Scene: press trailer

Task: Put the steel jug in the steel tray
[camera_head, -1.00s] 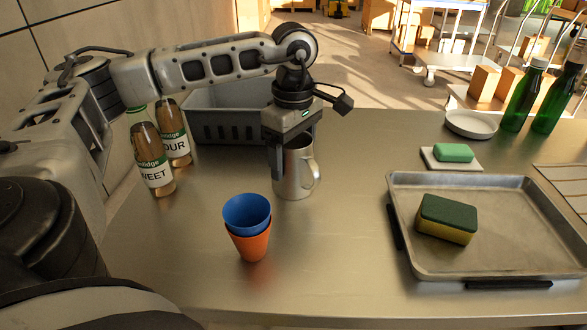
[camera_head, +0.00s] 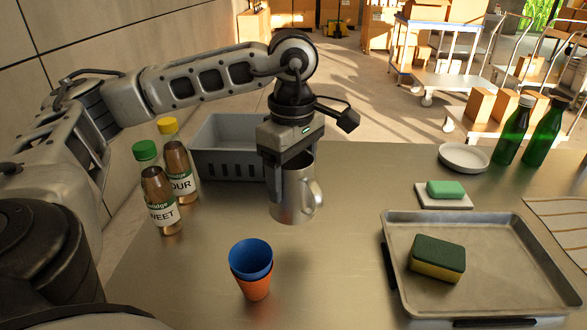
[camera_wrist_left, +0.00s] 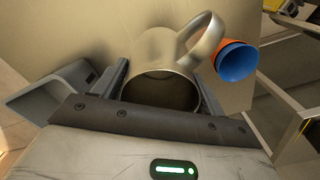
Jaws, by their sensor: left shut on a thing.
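The steel jug (camera_head: 297,203) is a grey metal cup with a handle on its right side, upright in the head view. My left gripper (camera_head: 285,190) points down and is shut on the jug's upper part. The jug appears to be slightly above the table. In the left wrist view the jug (camera_wrist_left: 163,62) sits between the two fingers, its dark open mouth toward the camera. The steel tray (camera_head: 500,290) lies at the front right, with a green and yellow sponge (camera_head: 437,258) on its left part. My right gripper is not in view.
A blue cup in an orange cup (camera_head: 252,268) stands in front of the jug. Two labelled bottles (camera_head: 160,205) and a grey basket (camera_head: 225,165) are to the left and behind. A green soap (camera_head: 445,189), white dish (camera_head: 463,157) and green bottles (camera_head: 513,132) stand behind the tray.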

